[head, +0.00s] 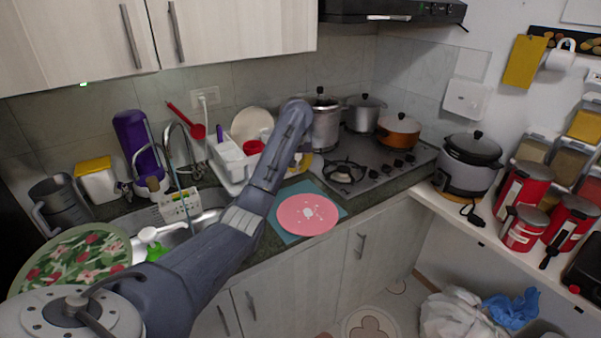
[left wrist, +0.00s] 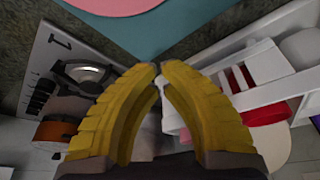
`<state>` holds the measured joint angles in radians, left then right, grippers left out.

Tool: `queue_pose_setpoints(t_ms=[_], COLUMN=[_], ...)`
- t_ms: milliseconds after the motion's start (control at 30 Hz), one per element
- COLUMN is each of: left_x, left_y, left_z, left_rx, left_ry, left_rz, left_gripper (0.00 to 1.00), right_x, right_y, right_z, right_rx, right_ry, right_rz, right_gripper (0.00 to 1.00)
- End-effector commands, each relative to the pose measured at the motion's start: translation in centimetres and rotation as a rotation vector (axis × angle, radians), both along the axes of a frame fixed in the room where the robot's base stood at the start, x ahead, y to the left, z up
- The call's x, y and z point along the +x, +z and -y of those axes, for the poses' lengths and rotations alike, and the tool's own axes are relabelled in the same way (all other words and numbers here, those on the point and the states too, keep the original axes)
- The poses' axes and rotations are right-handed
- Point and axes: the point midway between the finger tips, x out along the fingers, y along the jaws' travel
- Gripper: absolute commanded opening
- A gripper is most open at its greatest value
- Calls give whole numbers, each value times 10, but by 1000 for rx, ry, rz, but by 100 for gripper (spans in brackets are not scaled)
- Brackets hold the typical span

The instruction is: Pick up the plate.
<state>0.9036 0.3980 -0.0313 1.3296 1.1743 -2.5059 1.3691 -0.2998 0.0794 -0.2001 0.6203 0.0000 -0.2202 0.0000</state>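A round pink plate (head: 307,214) with small pale marks lies on a blue-teal mat (head: 284,237) at the front of the counter, in the middle of the head view. Its edge also shows at the top of the left wrist view (left wrist: 112,5), with the mat (left wrist: 160,32) beside it. My left gripper (left wrist: 159,66) has yellow fingers that meet at their tips, with nothing held between them. It is apart from the plate, on the plate's far side. In the head view my left arm hides most of this gripper. My right gripper is in neither view.
A stove (head: 372,168) with pots stands behind and right of the plate. A white dish rack (head: 230,160) with a red cup (head: 253,147) is behind and left. A sink (head: 205,219) lies left, and a floral round tray (head: 75,253) is further left.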

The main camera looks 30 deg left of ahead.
Motion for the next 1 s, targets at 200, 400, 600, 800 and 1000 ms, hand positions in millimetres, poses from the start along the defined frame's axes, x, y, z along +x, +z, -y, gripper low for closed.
queue_pose_setpoints(t_ms=[200,400,600,800,1000], left_x=[7,15,22,18,5], left_y=[-27,-54,-76,-84,-83], left_z=[-5,-10,-13,-10,-2], left_rx=[1,1,0,-1,0], left_ry=[1,1,-1,-4,-3], left_rz=[-2,-2,-1,3,4], left_gripper=[0,0,0,0,0], right_x=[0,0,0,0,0], right_y=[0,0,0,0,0], right_z=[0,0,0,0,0], right_rx=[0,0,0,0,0], right_ry=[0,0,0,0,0], right_rz=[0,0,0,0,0], right_gripper=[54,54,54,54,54])
